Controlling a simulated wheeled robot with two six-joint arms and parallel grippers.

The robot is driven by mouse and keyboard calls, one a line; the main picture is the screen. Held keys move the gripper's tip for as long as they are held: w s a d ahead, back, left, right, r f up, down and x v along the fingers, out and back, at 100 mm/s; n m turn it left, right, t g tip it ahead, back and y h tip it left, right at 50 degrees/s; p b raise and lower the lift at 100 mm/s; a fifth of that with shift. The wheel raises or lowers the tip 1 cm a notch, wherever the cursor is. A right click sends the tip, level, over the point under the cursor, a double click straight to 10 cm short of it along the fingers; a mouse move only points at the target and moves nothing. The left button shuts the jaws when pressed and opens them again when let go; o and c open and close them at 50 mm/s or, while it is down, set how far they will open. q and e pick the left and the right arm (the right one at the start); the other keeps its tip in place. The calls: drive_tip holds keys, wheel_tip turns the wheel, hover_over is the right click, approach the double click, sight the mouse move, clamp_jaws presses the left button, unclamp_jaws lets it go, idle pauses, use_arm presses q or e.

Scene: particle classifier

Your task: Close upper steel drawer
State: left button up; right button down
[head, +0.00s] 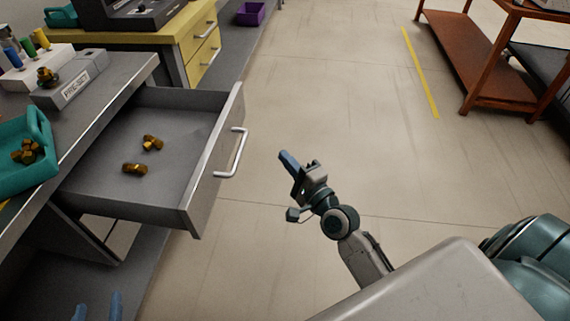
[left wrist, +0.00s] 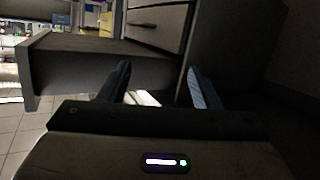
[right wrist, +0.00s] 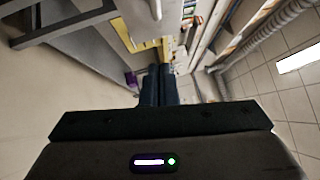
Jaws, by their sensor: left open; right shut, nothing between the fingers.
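The upper steel drawer (head: 172,118) is pulled well out of the grey bench, and two brass fittings (head: 135,169) lie inside it. Its front carries a silver bar handle (head: 234,153). My right gripper (head: 285,158) is shut and empty. It is in the air right of the handle, apart from it. Its closed fingers (right wrist: 158,85) show in the right wrist view. My left gripper (head: 98,308) shows only as blue fingertips at the bottom left of the head view. In the left wrist view its fingers (left wrist: 160,85) are spread, with grey cabinet panels beyond.
A teal bin (head: 28,160) with brass pieces and a labelled grey block (head: 72,82) stand on the bench. A yellow drawer cabinet (head: 200,45) is beyond. A reddish-brown shelf cart (head: 455,50) is at the upper right. The floor right of the drawer is clear.

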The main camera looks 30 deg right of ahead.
use_arm(q)
drive_tip(key=shift+s+f+g, duration=0.25)
drive_tip(key=shift+f+g, duration=0.05)
drive_tip(key=shift+f, duration=0.2)
use_arm(e)
drive_tip(key=w+a+r, duration=0.1)
drive_tip(key=w+a, duration=0.3)
drive_tip(key=w, duration=0.3)
drive_tip(key=shift+w+a+r, duration=0.15)
drive_tip(key=shift+w+r, duration=0.1)
drive_tip(key=shift+w, duration=0.15)
drive_tip(key=shift+w, duration=0.1)
